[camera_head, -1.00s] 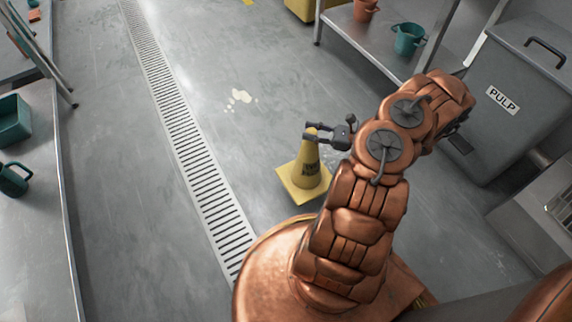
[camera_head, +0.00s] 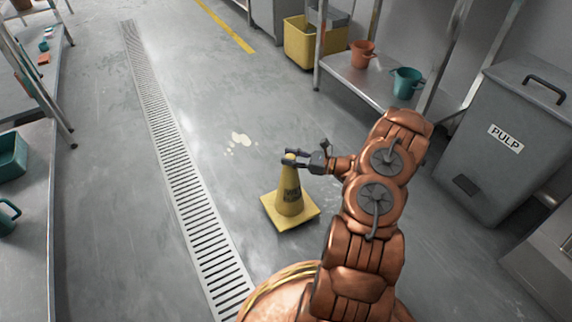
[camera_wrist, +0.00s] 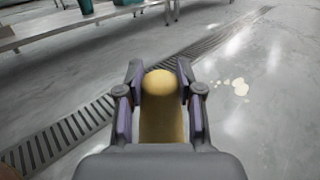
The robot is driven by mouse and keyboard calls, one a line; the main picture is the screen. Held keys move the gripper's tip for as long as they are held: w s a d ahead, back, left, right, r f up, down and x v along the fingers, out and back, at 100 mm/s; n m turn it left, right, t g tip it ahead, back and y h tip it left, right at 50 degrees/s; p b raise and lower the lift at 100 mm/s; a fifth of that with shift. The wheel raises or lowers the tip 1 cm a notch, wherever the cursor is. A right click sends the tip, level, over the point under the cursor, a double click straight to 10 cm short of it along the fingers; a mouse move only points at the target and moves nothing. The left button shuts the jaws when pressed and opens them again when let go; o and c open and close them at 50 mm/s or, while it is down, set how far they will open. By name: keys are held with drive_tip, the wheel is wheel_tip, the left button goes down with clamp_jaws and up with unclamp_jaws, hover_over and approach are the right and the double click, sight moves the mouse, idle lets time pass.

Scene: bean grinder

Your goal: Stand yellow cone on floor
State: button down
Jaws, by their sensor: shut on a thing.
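The yellow cone (camera_head: 289,196) is upright in the head view, with its square base down at the grey floor (camera_head: 180,110). I cannot tell whether the base touches the floor or is just above it. My gripper (camera_head: 289,157) is shut on the cone's top from the right. In the wrist view, the cone's rounded tip (camera_wrist: 161,86) sits between the two fingers of my gripper (camera_wrist: 161,82). The cone's base is hidden in the wrist view.
A drain grate (camera_head: 184,185) runs left of the cone. A pale spill (camera_head: 240,140) lies behind it. A grey PULP bin (camera_head: 497,145), a shelf with pots (camera_head: 362,90) and a yellow bucket (camera_head: 305,42) stand to the right and back. The floor between is clear.

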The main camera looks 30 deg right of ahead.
drive_tip(key=shift+w+a+f+b, duration=0.15)
drive_tip(key=shift+w+b, duration=0.15)
drive_tip(key=shift+w, duration=0.95)
drive_tip(key=shift+f+b, duration=1)
drive_tip(key=shift+f, duration=0.75)
drive_tip(key=c, duration=0.7)
unclamp_jaws()
drive_tip(key=shift+c, duration=0.2)
drive_tip(key=shift+s, duration=0.1)
